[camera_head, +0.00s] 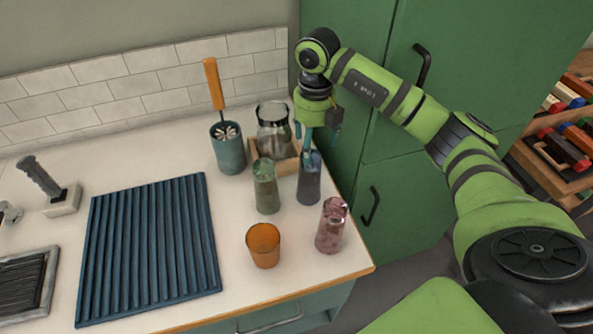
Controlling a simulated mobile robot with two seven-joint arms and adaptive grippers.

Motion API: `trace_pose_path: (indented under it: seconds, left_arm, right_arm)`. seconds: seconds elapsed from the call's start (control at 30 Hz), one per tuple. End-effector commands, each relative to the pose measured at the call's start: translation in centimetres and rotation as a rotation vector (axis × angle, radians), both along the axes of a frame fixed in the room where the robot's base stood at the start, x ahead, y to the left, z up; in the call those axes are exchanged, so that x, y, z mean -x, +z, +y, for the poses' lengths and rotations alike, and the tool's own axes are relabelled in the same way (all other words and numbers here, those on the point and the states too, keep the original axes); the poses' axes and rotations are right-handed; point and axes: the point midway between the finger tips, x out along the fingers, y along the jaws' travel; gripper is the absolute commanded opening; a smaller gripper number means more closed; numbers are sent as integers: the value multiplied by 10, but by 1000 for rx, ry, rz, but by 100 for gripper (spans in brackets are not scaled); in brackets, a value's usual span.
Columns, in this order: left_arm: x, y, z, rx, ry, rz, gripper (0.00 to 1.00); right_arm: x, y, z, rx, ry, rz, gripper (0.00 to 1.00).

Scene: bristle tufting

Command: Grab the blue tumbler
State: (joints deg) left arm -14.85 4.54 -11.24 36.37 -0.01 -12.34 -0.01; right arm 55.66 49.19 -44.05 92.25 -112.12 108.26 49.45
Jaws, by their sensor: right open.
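The blue tumbler (309,183) stands upright on the counter near its right edge, beside a green glass and behind a pink one. My right gripper (308,148) points down right above the tumbler, with its fingertips at the tumbler's rim. It is open. I cannot tell whether a finger is inside the rim or touching it. My left gripper is not in view.
A green glass (265,188), a pink glass (331,226) and an orange cup (263,246) stand close by. Behind are a wooden tray (286,167) with a glass jar (273,131) and a utensil holder (228,153). A ribbed blue mat (150,250) lies left.

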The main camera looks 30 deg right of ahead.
Motion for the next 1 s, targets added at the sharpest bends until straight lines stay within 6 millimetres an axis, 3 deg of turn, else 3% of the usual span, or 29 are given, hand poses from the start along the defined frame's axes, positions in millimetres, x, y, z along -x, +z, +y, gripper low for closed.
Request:
trace_pose_path:
  seconds: [0.1, 0.3, 0.37, 0.47, 0.63, 0.77, 0.93, 1.0]
  left_arm:
    - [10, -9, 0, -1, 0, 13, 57]
    - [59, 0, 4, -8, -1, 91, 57]
    - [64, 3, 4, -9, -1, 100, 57]
    - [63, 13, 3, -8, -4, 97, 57]
    - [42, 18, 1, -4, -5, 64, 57]
    - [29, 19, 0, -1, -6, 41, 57]
    - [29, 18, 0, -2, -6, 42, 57]
    - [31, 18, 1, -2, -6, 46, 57]
  right_arm:
    - [0, -11, 0, 0, 0, 0, 79]
    - [1, -28, 2, -1, 1, 3, 79]
    - [2, -34, 4, -2, 2, 3, 79]
    - [3, -48, 9, -3, 3, 4, 79]
    - [3, -72, 10, -3, 1, 1, 79]
    - [2, -78, 10, -3, 2, -2, 79]
    - [2, -79, 10, -3, 2, -2, 79]
    - [2, -79, 10, -3, 2, -2, 51]
